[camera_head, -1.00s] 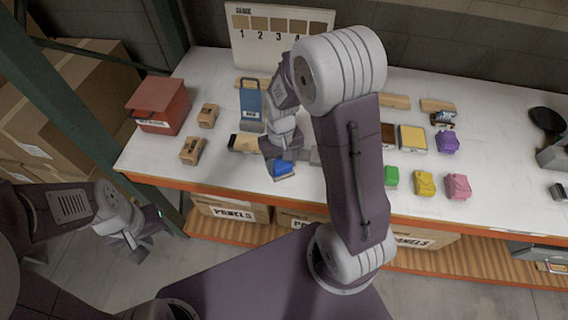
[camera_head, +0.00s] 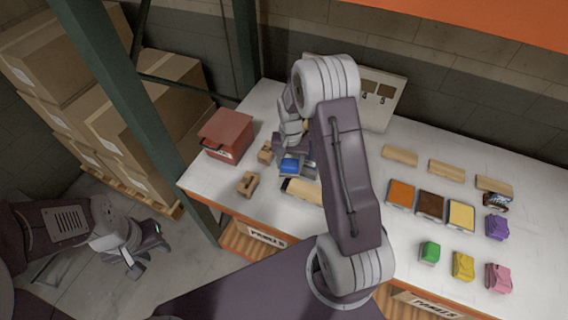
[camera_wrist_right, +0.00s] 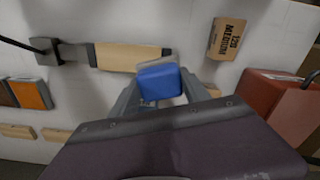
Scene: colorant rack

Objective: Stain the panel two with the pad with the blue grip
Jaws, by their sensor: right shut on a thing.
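My right gripper (camera_wrist_right: 160,98) is shut on the pad with the blue grip (camera_wrist_right: 159,82). The blue grip also shows in the head view (camera_head: 290,165), near the left end of a bare wooden panel (camera_head: 302,190) on the table. In the wrist view this panel (camera_wrist_right: 130,57) lies with one end in a grey clamp and its other end beside the pad; contact cannot be told. More wooden panels (camera_head: 400,154) (camera_head: 446,169) (camera_head: 494,184) lie at the back; no number shows on them. My left gripper (camera_head: 148,250) is open and empty, off the table at the left.
Orange (camera_head: 400,193), brown (camera_head: 431,205) and yellow (camera_head: 461,215) trays stand at right. Green (camera_head: 430,252), yellow (camera_head: 463,265), pink (camera_head: 498,277) and purple (camera_head: 497,227) grips are near them. Sanding blocks (camera_head: 248,184) and a red box (camera_head: 226,135) stand left. My arm hides the table's middle.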

